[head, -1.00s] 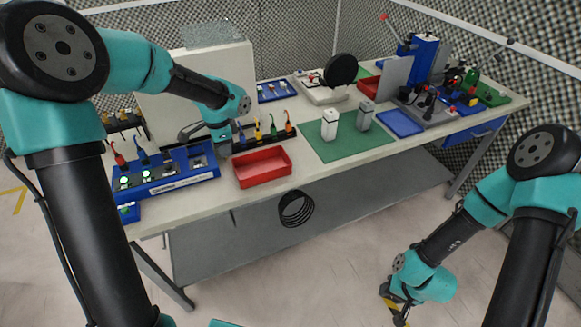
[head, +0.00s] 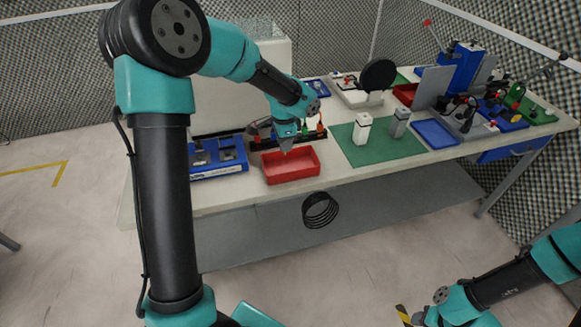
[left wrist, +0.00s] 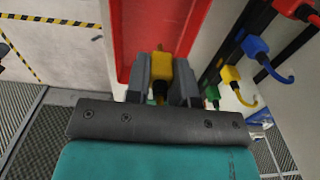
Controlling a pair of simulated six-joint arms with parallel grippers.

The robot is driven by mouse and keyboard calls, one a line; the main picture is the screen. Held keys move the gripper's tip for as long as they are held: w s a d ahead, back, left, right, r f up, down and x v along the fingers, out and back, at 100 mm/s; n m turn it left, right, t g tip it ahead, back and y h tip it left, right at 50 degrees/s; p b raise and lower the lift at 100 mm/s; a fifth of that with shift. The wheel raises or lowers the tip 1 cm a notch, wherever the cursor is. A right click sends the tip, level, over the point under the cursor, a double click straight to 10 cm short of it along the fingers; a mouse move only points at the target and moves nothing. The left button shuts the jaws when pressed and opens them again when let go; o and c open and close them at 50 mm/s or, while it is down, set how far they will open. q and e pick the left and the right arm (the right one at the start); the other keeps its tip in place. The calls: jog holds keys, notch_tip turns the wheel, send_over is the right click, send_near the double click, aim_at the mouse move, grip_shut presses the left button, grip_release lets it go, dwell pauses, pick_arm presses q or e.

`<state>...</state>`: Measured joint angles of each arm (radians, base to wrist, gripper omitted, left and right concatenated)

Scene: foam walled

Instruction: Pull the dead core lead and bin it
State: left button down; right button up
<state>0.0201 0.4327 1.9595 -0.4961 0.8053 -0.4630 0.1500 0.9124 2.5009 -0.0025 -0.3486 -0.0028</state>
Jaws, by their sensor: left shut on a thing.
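My left gripper (head: 286,146) is over the red bin (head: 292,178) on the bench. In the left wrist view its fingers (left wrist: 160,85) are shut on a yellow lead plug (left wrist: 158,70), with the red bin (left wrist: 119,40) beyond it. The blue lead panel (head: 217,165) stands left of the bin, partly hidden by my left arm. A black rack (head: 262,145) behind the bin holds spare leads, including an orange one (head: 320,130). My right gripper (head: 414,319) is low at the bottom edge, away from the bench; its fingers are unclear.
The left wrist view shows a blue lead (left wrist: 254,48) and another yellow lead (left wrist: 231,76) beside the bin. A green mat (head: 378,150) with two white-grey blocks lies right of the bin. A blue tray (head: 435,133) and equipment stand farther right.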

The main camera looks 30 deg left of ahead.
pick_arm(q)
jog(key=shift+f, duration=2.45)
jog(key=c, duration=0.9)
grip_release()
notch_tip(320, 180, up, 18)
jog(key=shift+f, duration=0.25)
